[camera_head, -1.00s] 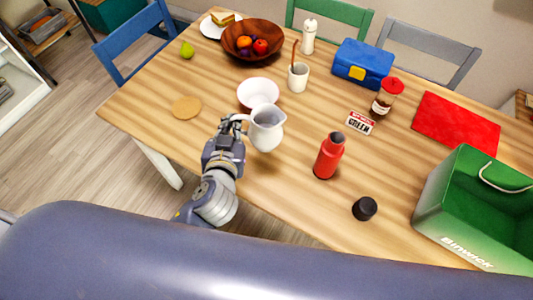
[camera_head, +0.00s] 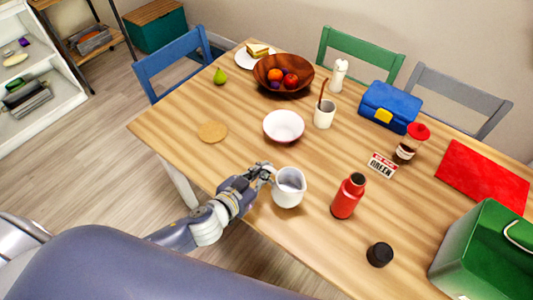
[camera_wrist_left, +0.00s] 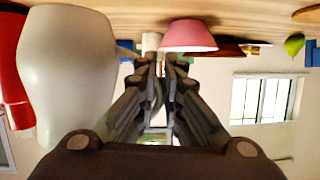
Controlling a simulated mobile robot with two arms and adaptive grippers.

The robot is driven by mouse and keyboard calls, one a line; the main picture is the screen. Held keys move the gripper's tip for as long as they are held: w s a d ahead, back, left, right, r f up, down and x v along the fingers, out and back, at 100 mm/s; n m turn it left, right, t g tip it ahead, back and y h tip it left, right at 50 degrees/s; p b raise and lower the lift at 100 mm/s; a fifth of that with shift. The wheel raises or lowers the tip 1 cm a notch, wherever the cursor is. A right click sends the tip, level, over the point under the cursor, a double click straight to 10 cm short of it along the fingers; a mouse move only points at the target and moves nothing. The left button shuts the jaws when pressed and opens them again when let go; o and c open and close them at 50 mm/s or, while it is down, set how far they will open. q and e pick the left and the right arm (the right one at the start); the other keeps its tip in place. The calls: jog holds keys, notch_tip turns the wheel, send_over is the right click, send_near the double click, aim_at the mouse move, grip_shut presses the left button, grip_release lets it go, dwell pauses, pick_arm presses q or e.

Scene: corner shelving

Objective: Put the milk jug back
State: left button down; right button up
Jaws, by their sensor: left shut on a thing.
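The white milk jug (camera_head: 289,190) is upright near the front edge of the wooden table. My left gripper (camera_head: 264,173) is at the jug's left side, shut on its handle. In the left wrist view the jug (camera_wrist_left: 66,75) fills the left side, and the dark fingers (camera_wrist_left: 160,68) of my left gripper are close together beside it. The fingers hide most of the handle. I cannot tell whether the jug's base touches the table. My right gripper is not in view.
A round cork coaster (camera_head: 212,132) lies bare at the table's left. A pinkish-white bowl (camera_head: 283,126) stands behind the jug, and a red bottle (camera_head: 348,196) stands to its right. A black cap (camera_head: 379,255) lies near the front edge. Table between coaster and jug is clear.

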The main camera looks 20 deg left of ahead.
pick_arm(q)
jog(key=shift+w+a+f+p, duration=0.15)
jog(key=shift+w+a+f, duration=0.4)
jog(key=shift+w, duration=0.9)
jog(key=shift+w+a+f+p, duration=0.2)
jog(key=shift+w+f, duration=0.7)
jog(key=shift+w, duration=0.6)
jog(key=shift+w+a+f+p, duration=0.25)
jog(key=shift+w+f, duration=0.45)
jog(key=shift+w, duration=0.75)
jog(key=c, duration=1.7)
grip_release()
jog(key=shift+a, duration=0.1)
jog(key=shift+s, duration=0.1)
jog(key=b+v, duration=0.1)
jog(key=v, duration=1.1)
